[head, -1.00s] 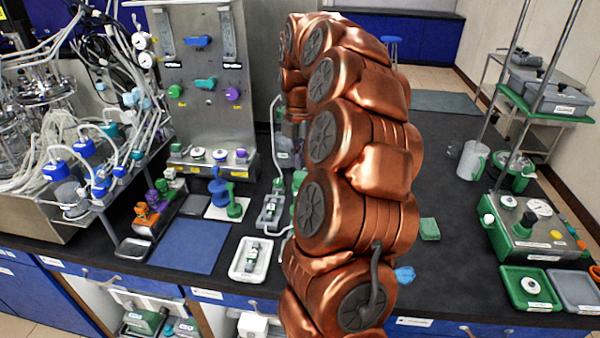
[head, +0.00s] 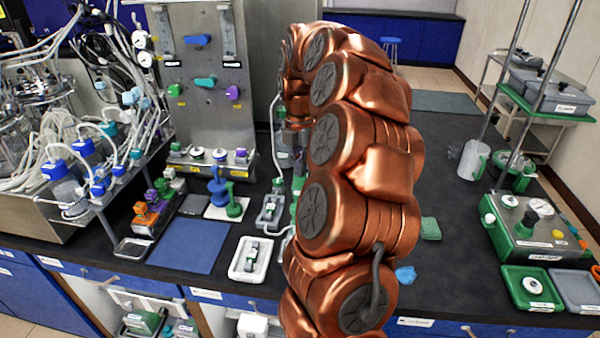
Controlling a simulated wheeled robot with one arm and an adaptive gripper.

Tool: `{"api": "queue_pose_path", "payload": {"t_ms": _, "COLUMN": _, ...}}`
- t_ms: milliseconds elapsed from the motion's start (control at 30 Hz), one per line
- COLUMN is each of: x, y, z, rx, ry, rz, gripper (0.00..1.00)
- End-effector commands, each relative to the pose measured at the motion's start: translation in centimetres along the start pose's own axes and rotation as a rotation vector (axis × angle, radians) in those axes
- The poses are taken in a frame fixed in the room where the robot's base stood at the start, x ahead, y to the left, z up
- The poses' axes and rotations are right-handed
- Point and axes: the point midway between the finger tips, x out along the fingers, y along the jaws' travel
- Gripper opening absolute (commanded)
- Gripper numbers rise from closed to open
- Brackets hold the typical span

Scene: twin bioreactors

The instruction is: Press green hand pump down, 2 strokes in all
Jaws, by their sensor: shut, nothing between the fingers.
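A green upright thing (head: 296,187), which looks like the green hand pump, shows as a narrow strip at the left edge of my copper arm. Most of it is hidden behind the arm, so its handle height cannot be told. My gripper (head: 289,158) is a small grey shape below the arm's far end, just above that green strip. It is shut with nothing in it, and its fingertips are largely hidden. Whether it touches the pump cannot be seen.
Left of the arm stand a grey tray with a small bottle (head: 270,212), a white tray (head: 248,277), green (head: 235,210) and blue (head: 217,187) stands, and a steel valve panel (head: 200,125).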

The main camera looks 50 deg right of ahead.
Motion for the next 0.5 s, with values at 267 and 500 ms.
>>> {"api": "queue_pose_path", "payload": {"t_ms": 267, "x": 1.0, "y": 0.0, "z": 0.1, "rx": 0.001, "ry": -0.001, "rz": 0.000, "gripper": 0.00}}
{"api": "queue_pose_path", "payload": {"t_ms": 500, "x": 1.8, "y": 0.0, "z": 0.1, "rx": 0.001, "ry": -0.002, "rz": 0.001, "gripper": 0.00}}
